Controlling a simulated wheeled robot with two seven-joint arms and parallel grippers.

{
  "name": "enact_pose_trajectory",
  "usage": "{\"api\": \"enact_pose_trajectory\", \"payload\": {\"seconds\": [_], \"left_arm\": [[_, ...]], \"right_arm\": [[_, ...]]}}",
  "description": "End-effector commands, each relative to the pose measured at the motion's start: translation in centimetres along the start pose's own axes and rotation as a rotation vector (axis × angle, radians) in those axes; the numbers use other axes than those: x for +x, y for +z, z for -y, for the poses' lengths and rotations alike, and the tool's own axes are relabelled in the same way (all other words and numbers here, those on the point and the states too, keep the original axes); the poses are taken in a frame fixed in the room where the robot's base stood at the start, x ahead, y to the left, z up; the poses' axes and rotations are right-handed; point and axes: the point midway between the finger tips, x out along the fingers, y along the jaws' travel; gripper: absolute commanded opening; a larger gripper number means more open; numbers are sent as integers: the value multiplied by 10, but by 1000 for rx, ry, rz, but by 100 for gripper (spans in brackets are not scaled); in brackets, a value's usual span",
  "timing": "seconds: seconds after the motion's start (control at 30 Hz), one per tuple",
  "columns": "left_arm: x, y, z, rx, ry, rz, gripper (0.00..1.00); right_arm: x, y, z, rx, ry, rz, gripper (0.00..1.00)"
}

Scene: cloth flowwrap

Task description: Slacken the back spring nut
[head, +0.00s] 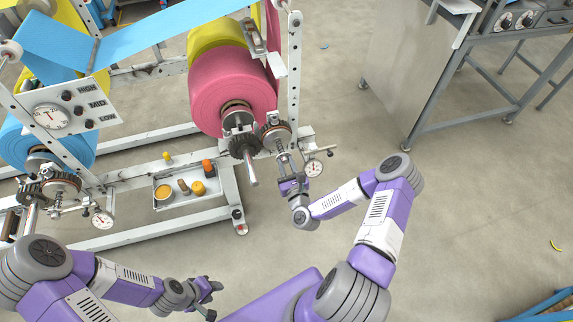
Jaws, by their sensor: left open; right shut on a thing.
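The back brake stands beside the pink roll (232,88), with a dark toothed wheel (244,146) on the shaft. A spring and screw (282,158) hang below the brake disc (275,135). My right gripper (289,183) is at the lower end of this screw and is shut on what appears to be the spring nut. The nut itself is hidden by the fingers. A round dial gauge (313,168) is just right of it. My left gripper (215,290) is open and empty, low over the floor, away from the machine.
A second brake (60,186) with its own dial (102,218) sits by the blue roll at left. A steel cabinet (400,70) stands back right.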

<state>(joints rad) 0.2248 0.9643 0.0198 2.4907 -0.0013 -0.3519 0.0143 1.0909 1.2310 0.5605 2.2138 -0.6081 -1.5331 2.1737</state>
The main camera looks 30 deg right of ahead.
Motion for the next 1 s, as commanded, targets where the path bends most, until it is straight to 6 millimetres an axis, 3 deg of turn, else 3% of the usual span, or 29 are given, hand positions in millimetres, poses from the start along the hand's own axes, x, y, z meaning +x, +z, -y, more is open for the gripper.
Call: {"api": "enact_pose_trajectory", "payload": {"seconds": [0.47, 1.0], "left_arm": [[-1, 0, 0, 0, 0, 0, 43], [-6, 0, -2, 0, 0, 0, 43]], "right_arm": [[0, 0, 0, -113, 1, -1, 0], [0, 0, -1, -595, 2, -1, 0]]}}
